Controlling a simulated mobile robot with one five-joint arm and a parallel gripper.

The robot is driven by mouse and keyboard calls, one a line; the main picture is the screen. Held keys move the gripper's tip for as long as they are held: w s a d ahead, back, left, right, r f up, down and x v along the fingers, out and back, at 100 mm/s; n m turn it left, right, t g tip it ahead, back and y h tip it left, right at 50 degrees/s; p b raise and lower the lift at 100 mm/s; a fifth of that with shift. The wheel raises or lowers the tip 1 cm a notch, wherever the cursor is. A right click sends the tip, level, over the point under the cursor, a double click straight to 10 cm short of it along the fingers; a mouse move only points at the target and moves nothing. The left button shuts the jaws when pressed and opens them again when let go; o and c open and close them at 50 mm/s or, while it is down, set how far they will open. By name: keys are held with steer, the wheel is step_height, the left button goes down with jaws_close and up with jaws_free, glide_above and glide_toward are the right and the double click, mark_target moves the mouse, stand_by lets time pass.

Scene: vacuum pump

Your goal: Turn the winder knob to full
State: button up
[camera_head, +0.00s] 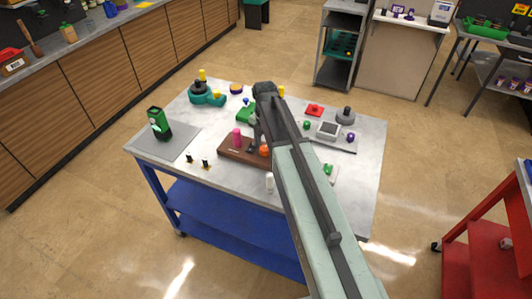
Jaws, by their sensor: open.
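My arm reaches in from the bottom right over the white-topped table (350,200). Its end bends down to my gripper (256,146), which is small, dark and partly hidden by the arm. It is open, over or beside a brown board (235,157). The board carries a pink upright piece (237,139) and an orange round piece (264,150), close to my gripper. I cannot tell which piece is the winder knob, nor whether my gripper touches anything. The knob's setting is not readable.
A green device (159,122) stands on a grey mat (170,145) at the left. A teal part (202,94) lies at the back left. A grey plate (344,147) with several small parts is right of my arm. A red cart (487,235) stands at the right.

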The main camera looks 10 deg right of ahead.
steer(key=shift+f, duration=0.25)
jaws_close()
